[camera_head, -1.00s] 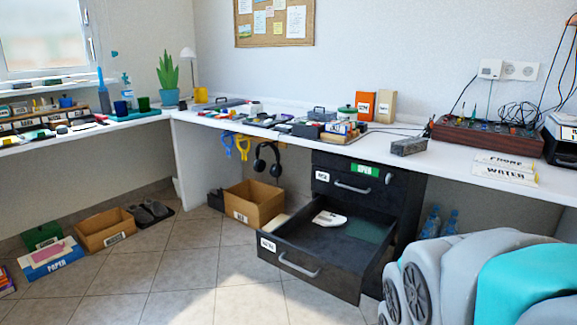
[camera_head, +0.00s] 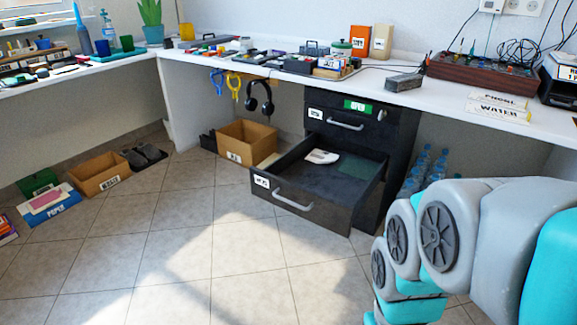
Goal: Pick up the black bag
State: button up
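I cannot pick out a black bag for certain. A small dark object (camera_head: 208,141) stands on the floor left of a cardboard box under the desk; it is too small to tell what it is. My arm's grey and teal links fill the lower right, and my gripper is not in view.
A black drawer unit (camera_head: 378,128) has its lower drawer (camera_head: 300,205) pulled out, holding a white item. Cardboard boxes (camera_head: 262,150) (camera_head: 100,181), dark slippers (camera_head: 147,157) and water bottles (camera_head: 420,170) stand on the floor. Headphones (camera_head: 260,98) hang under the desk (camera_head: 200,72). The tiled floor in front is clear.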

aim_at(398, 84)
jog(key=i+l+u, duration=0.25)
jog(key=i, duration=0.3)
jog(key=i+l+u, duration=0.25)
jog(key=i+l, duration=0.2)
jog(key=l+u, duration=0.3)
jog(key=i+j+z, duration=0.1)
jog(key=j+z, duration=0.25)
